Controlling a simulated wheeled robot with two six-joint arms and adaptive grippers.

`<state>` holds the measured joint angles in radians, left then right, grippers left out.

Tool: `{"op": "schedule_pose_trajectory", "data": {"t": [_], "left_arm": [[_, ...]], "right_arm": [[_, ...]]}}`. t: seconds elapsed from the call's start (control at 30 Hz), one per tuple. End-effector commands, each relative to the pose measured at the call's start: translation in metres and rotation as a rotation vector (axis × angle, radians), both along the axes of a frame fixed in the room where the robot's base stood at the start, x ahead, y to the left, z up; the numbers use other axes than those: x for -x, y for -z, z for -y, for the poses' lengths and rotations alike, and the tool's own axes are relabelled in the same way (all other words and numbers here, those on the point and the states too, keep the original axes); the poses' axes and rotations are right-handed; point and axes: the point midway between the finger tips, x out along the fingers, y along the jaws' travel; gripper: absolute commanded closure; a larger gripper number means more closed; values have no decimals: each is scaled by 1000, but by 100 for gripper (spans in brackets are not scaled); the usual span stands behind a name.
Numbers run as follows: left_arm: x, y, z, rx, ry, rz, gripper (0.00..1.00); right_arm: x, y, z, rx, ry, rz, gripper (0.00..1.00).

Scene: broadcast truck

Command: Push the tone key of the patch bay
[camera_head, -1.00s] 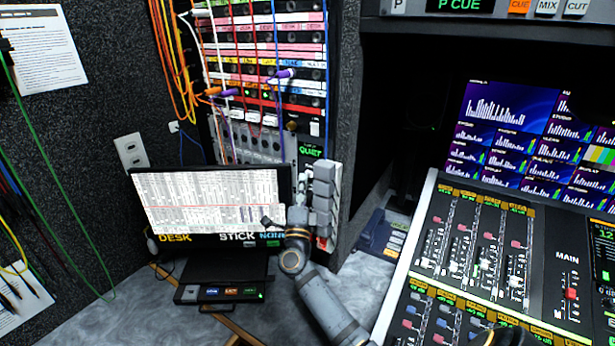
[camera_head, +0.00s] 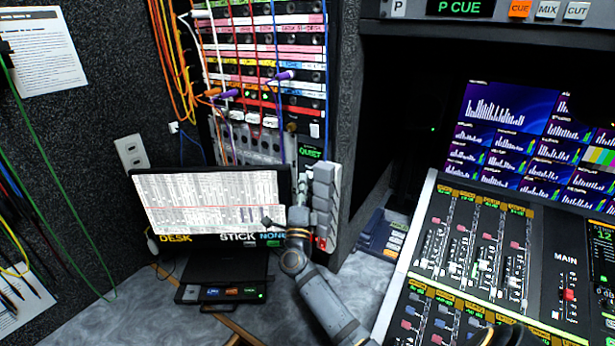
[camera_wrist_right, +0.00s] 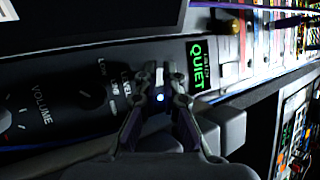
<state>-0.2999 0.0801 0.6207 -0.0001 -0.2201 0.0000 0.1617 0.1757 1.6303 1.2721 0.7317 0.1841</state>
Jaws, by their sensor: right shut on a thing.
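The patch bay (camera_head: 262,90) stands at the back in the head view, a rack of coloured label strips and plugged cables. A grey panel with knobs sits in its lower part. My right gripper (camera_head: 303,184) is in front of the panel's lower right, just below the green QUIET display (camera_head: 310,153). In the right wrist view its fingers (camera_wrist_right: 160,78) close around a small pale key (camera_wrist_right: 159,76), with a blue-white light just below. The key's label is too small or hidden to read. The QUIET display (camera_wrist_right: 198,52) is right of the fingers.
A screen (camera_head: 210,200) with DESK, STICK and NONE labels stands left of my right arm. A stack of grey blocks (camera_head: 323,200) is close on its right. A mixing console (camera_head: 480,250) fills the right side. Cables hang before the patch bay.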

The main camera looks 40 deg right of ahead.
Motion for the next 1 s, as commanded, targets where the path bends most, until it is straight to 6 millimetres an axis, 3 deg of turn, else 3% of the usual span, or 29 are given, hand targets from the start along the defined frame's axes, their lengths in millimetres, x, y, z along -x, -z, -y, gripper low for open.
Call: {"op": "schedule_pose_trajectory", "data": {"t": [0.17,0.6,1.0], "left_arm": [[0,-1,0,0,0,0,60],[0,-1,0,0,0,0,60],[0,-1,0,0,0,-1,60]], "right_arm": [[2,-5,-5,5,1,8,100],[21,-1,-50,0,-1,3,100],[23,0,-56,1,0,0,100]]}}
